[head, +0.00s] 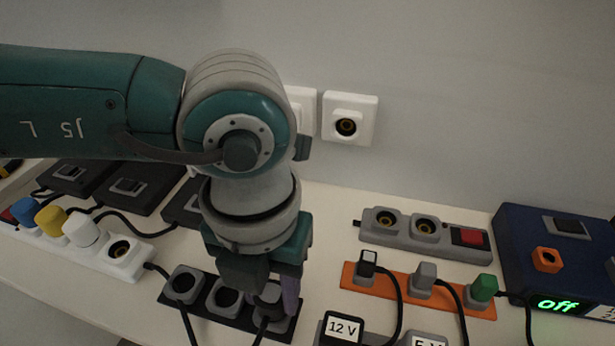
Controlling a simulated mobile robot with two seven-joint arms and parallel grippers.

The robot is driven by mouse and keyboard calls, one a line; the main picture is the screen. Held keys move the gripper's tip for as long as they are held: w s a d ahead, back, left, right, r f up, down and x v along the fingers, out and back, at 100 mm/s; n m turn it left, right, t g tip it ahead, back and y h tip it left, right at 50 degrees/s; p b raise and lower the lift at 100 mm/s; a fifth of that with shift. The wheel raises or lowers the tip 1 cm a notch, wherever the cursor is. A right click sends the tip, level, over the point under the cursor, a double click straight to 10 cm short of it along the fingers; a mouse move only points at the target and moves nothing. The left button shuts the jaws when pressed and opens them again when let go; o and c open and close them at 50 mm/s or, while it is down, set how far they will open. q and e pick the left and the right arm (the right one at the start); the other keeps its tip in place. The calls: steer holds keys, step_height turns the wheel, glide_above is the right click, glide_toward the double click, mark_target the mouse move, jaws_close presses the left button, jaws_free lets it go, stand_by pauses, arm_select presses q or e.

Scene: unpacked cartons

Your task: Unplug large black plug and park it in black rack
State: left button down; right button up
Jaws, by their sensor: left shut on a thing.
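My left gripper (265,290) reaches down from above over the right end of the black rack (212,318), a dark strip with grey round holders. It is shut on a dark plug (268,296), mostly hidden between the fingers, with a black cable running down to the front. The plug is at the rack's right holder; I cannot tell whether it is seated in it or just above it. The rack's middle holder looks empty. A black cable passes the left holder. My right gripper is not in view.
A white strip (145,262) with blue, yellow and white plugs is at left. An orange strip (348,278) with several plugs and a grey strip (452,243) with a red switch are at right. A blue box (520,250) reads "off". A wall socket (362,104) is behind.

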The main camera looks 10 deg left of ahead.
mark_target(270, 294)
arm_select(q)
steer(key=shift+f, duration=0.25)
stand_by(0.7)
steer(key=shift+c, duration=1.9)
jaws_free()
step_height(270, 294, up, 10)
steer(key=shift+p, duration=0.35)
